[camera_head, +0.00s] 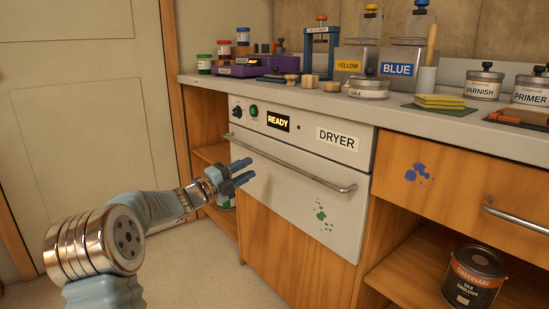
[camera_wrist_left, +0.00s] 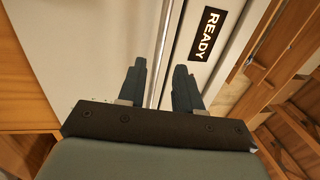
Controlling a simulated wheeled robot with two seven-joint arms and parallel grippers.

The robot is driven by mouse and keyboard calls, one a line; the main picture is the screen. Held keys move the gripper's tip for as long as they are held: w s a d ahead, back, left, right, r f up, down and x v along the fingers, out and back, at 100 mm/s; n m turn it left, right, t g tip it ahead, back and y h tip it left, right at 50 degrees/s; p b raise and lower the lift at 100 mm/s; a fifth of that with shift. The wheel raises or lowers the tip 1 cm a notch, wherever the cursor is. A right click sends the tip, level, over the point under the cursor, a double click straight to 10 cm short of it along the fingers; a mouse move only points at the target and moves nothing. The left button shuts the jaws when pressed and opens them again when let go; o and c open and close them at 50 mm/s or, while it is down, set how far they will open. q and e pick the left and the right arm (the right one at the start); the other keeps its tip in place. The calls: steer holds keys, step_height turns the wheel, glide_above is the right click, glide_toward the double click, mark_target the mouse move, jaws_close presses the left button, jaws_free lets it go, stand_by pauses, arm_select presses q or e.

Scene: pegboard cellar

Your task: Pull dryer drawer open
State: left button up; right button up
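The dryer drawer (camera_head: 283,205) has a white front with a "DRYER" label, a lit "READY" display (camera_head: 278,121) and green paint spots. It looks closed, flush with the cabinet. Its long metal bar handle (camera_head: 300,169) crosses the front. My left gripper (camera_head: 252,168) is in front of the drawer, near the handle's left part and slightly below it in the head view. In the left wrist view its fingers (camera_wrist_left: 160,88) are apart, and the bar handle (camera_wrist_left: 166,45) lines up with the gap. I cannot tell whether the fingertips reach around it. My right gripper is not in view.
The counter (camera_head: 300,97) above holds jars, blue and yellow containers and a sponge. A wooden drawer (camera_head: 450,185) with its own handle is at the right, above a shelf with a dark paint can (camera_head: 473,277). The floor (camera_head: 205,265) before the dryer is clear.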

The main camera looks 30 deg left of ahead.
mark_target(270, 157)
arm_select(q)
steer(key=x, duration=0.9)
jaws_close()
